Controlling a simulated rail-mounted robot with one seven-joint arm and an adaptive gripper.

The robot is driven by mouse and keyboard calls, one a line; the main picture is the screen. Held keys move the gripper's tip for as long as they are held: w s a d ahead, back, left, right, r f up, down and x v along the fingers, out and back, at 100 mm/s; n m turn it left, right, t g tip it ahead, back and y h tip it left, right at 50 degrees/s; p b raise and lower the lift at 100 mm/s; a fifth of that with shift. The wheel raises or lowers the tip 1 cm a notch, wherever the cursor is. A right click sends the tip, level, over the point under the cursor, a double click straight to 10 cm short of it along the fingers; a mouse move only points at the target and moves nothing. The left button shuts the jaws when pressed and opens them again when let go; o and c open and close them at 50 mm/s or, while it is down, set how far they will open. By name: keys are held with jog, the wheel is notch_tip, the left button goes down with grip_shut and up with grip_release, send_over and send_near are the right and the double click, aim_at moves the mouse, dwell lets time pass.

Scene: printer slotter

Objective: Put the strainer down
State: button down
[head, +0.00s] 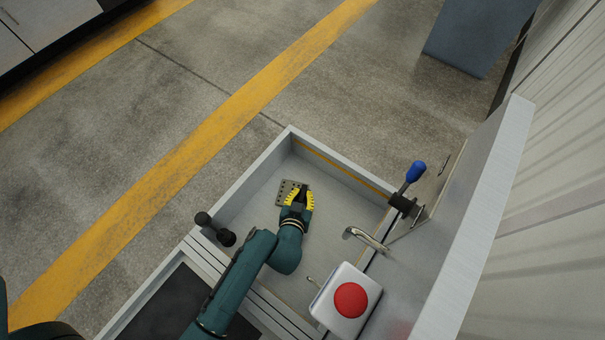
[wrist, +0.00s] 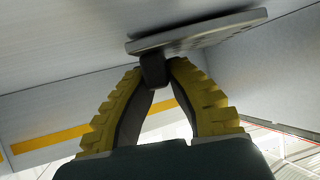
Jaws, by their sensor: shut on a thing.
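The strainer is a flat grey plate with rows of holes (head: 285,190). It is over the floor of a grey open basin (head: 245,177), left of the basin's middle in the head view. My gripper (head: 299,194) has yellow ridged fingers and is inside the basin's outline at the strainer's right edge. In the wrist view the fingertips (wrist: 160,72) are closed on a short dark grip on the strainer (wrist: 200,30). The plate looks slightly tilted against the basin surface there. I cannot tell whether it touches the floor. My fingers hide part of the plate in the head view.
A metal spout (head: 365,239) and a blue-handled lever (head: 411,176) are on the right side. A white box with a red button (head: 350,300) stands at the lower right. A black knobbed handle (head: 215,229) is at the left rim. Basin floor around the plate is clear.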

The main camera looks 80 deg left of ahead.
jog(key=shift+a, duration=0.1)
jog(key=shift+f, duration=0.2)
jog(key=c, duration=1.2)
grip_release()
jog(key=shift+r, duration=0.2)
jog(key=shift+d+r, duration=0.15)
jog(key=shift+d, duration=0.15)
jog(key=p+v, duration=0.1)
jog(key=v, duration=1)
jog(key=shift+s+d+r, duration=0.1)
jog(key=shift+s+d, duration=0.05)
jog(key=shift+s, duration=0.05)
